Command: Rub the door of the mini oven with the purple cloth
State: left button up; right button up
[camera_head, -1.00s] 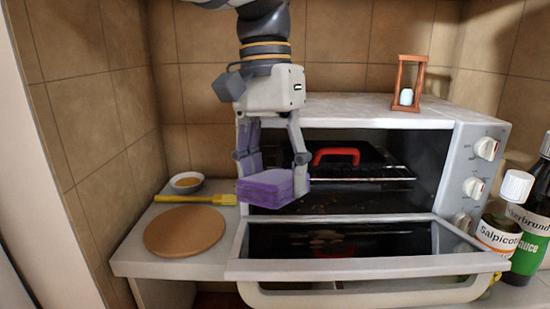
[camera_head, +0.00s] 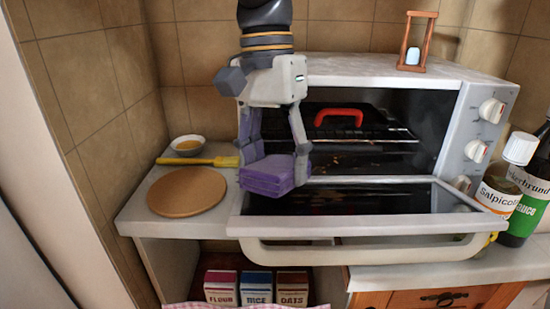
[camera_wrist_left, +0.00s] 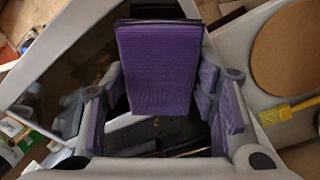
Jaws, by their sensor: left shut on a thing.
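The mini oven (camera_head: 385,70) stands on the counter with its door (camera_head: 400,228) folded down open at the front. The dark inside of the door faces up, with a pale frame and a handle bar. My left gripper (camera_head: 272,160) is shut on the purple cloth (camera_head: 266,180), a thick folded pad. The cloth is over the left part of the open door; I cannot tell whether it touches it. In the left wrist view the cloth (camera_wrist_left: 160,65) sits between the fingers, with the pale door frame around it. My right gripper is not in view.
A red-handled thing (camera_head: 338,115) is inside the oven. An hourglass (camera_head: 415,45) stands on top. A round board (camera_head: 187,190), a yellow brush (camera_head: 200,161) and a bowl (camera_head: 187,145) are left. Bottles (camera_head: 505,180) stand right. Boxes (camera_head: 256,287) sit below the counter.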

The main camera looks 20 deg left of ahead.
pick_arm(q)
jog(key=shift+s+f, duration=0.2)
jog(key=shift+f, duration=0.55)
